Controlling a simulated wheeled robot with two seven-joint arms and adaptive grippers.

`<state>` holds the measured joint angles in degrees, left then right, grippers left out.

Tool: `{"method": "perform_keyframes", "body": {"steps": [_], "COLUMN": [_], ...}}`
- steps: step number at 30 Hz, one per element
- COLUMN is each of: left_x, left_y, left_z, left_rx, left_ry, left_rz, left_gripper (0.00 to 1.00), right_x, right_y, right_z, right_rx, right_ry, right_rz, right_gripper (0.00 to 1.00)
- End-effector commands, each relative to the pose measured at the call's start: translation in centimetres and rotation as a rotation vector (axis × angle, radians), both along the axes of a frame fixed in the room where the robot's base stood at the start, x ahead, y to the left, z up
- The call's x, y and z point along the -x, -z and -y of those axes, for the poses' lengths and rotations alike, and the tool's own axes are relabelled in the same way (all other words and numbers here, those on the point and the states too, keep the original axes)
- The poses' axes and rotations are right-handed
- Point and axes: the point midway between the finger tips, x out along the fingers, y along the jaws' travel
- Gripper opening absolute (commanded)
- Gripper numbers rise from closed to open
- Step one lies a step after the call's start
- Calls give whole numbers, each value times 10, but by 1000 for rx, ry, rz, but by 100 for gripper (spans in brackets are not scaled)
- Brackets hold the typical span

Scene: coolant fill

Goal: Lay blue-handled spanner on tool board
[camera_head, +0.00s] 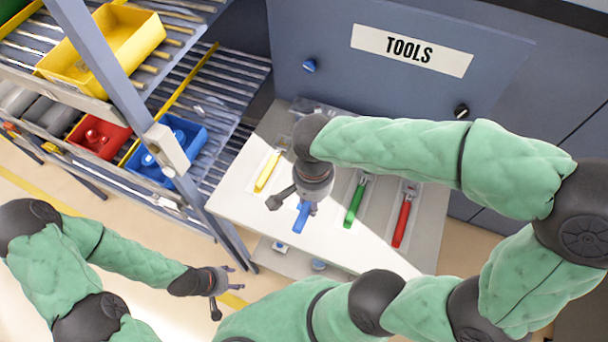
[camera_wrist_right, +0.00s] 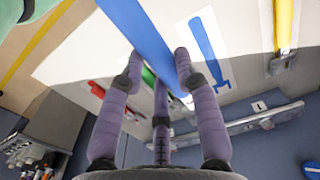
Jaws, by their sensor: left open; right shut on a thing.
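The blue-handled spanner (camera_head: 302,216) is in my right gripper (camera_head: 300,194), above the tool board (camera_head: 248,206). In the right wrist view, its blue handle (camera_wrist_right: 143,32) runs between the fingers of the gripper (camera_wrist_right: 158,72). Beside it shows a blue spanner shape on a white card (camera_wrist_right: 205,50), apart from the held spanner in the picture. The right hand hides part of the spanner in the head view. Whether it touches the board I cannot tell. My left gripper (camera_head: 222,283) is open and empty, left of the board and away from it.
On the board lie a yellow (camera_head: 268,171), a green (camera_head: 355,203) and a red spanner (camera_head: 403,218). A TOOLS panel (camera_head: 411,50) stands behind. At left, a rack holds a yellow bin (camera_head: 100,50), a red bin (camera_head: 98,136) and a blue bin (camera_head: 168,150).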

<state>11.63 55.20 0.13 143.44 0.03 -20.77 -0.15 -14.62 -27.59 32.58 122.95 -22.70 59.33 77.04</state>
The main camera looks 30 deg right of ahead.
Motion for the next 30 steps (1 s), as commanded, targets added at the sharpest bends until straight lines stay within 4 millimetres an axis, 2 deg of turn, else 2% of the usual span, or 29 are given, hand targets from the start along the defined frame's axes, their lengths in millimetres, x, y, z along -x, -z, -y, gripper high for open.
{"method": "perform_keyframes", "body": {"steps": [12, 15, 21, 30], "left_x": [0, 0, 0, 0], "left_y": [22, 28, 35, 40], "left_z": [0, 0, 0, 0], "left_rx": [0, 0, 0, 0], "left_ry": [0, 0, 0, 0], "left_rz": [-1, 0, -1, 0], "left_gripper": [56, 56, 56, 56], "right_x": [-72, -84, -102, -114], "right_y": [41, 60, 83, 99], "right_z": [44, 52, 62, 69], "right_rx": [0, 1, 0, 1], "right_ry": [5, 4, 2, 1], "right_rz": [-3, -4, -1, -1], "right_gripper": [0, 0, 0, 0]}}
